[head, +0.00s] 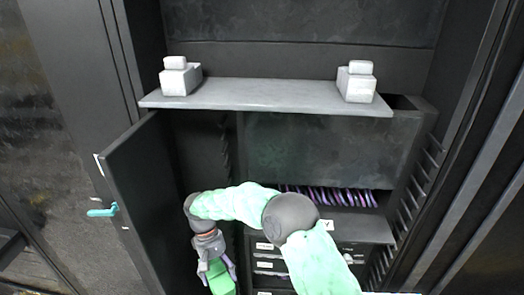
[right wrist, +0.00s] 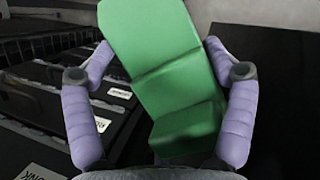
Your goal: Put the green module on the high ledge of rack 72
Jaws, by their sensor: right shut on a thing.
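The green module (right wrist: 160,65) is a stepped green block, tilted between the two purple fingers of my right gripper (right wrist: 160,100) in the right wrist view. In the head view the right gripper (head: 216,272) hangs low in front of the rack, shut on the module (head: 221,284), whose lower part is cut off by the frame's bottom edge. The high ledge (head: 265,94) is a light grey shelf across the rack, well above the gripper. My left gripper is not in view. No number 72 can be read on the rack.
A white stepped block stands at each end of the ledge, left (head: 179,79) and right (head: 356,84); the ledge between them is clear. An open dark door (head: 147,190) with a teal handle (head: 102,211) is left of my right arm. Purple items (head: 330,196) and labelled drawers (head: 268,255) lie behind the arm.

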